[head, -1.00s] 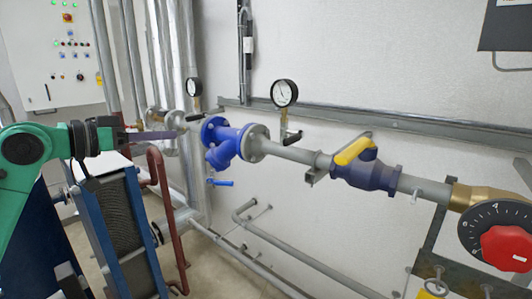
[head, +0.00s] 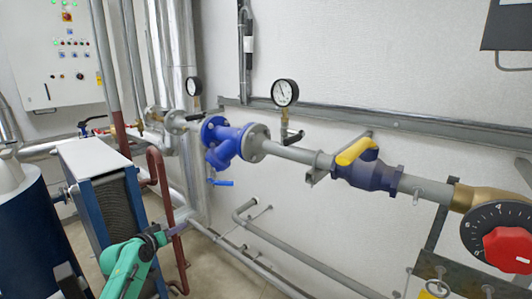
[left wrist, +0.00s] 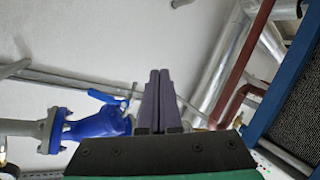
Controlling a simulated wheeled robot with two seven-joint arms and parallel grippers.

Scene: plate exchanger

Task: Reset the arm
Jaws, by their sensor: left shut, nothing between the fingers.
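My left gripper (head: 176,229) shows low in the head view, on a green arm coming up from the bottom left. It is in front of the red-brown pipe (head: 163,200) and to the right of the plate exchanger (head: 112,170). In the left wrist view its two purple fingers (left wrist: 156,88) lie together, shut, with nothing between them. The blue strainer fitting (head: 223,143) is above and to the right of the gripper in the head view; it also shows in the left wrist view (left wrist: 95,125), left of the fingers. My right gripper is not in view.
A pipe line with a yellow-handled valve (head: 356,151), two gauges and a red knob (head: 508,247) runs along the wall. A control cabinet (head: 50,55) hangs at the back left. Floor pipes (head: 262,240) run below. A dark blue tank (head: 30,230) stands left.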

